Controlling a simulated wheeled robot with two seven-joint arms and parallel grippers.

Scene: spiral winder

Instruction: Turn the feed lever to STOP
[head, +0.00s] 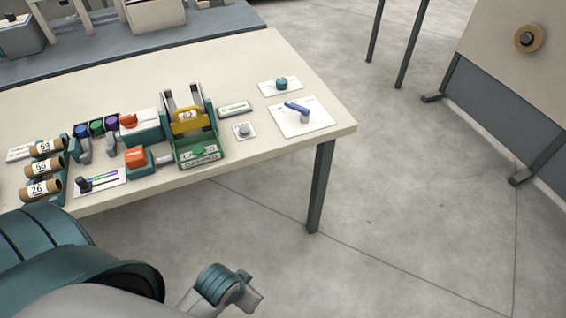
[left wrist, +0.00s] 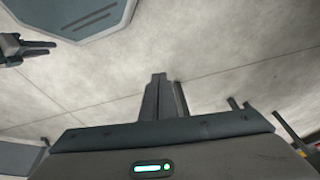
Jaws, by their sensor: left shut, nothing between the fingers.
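A blue lever (head: 297,107) on a white plate (head: 318,123) lies near the table's right end; it is the likely feed lever. Its label is too small to read, so its setting cannot be told. My left gripper (left wrist: 160,80) is shut and empty in the left wrist view, over bare floor. In the head view my left arm comes in at the lower left, in front of and below the table edge, well apart from the lever. A dark two-fingered part, possibly my right gripper (left wrist: 38,49), shows at the left of the wrist view; its opening is unclear.
The table (head: 270,155) also holds a teal knob (head: 282,84), a grey knob (head: 243,130), a green-and-yellow holder (head: 187,119), an orange-topped block (head: 136,156), a black-handled slider plate (head: 100,182) and cardboard tubes (head: 45,167).

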